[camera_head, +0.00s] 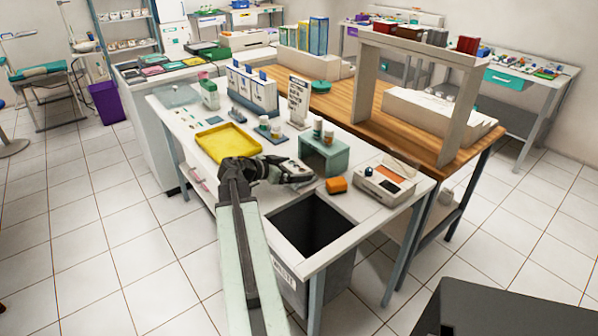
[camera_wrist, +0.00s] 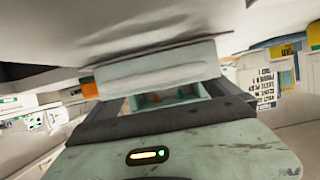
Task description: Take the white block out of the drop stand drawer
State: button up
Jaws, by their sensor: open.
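A pale green stand (camera_head: 325,157) with an open front stands on the white table in the head view, with small bottles on top. I take it for the drop stand; I cannot make out its drawer there. My gripper (camera_head: 298,174) is close to its left side, low over the table. In the wrist view my gripper (camera_wrist: 165,103) is open, its dark fingers apart. Between and beyond them shows a pale green recess (camera_wrist: 190,92) with small coloured spots inside, under a pale panel (camera_wrist: 158,69). I cannot pick out the white block in either view.
A yellow tray (camera_head: 227,142) is to the left. A dark square bin opening (camera_head: 311,226) is in front. A printed sign (camera_head: 298,101) stands behind.

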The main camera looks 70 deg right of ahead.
aim_at(293, 168)
jog(key=c, duration=1.3)
notch_tip(293, 168, up, 10)
jog(key=p, duration=1)
jog(key=shift+r, duration=0.1)
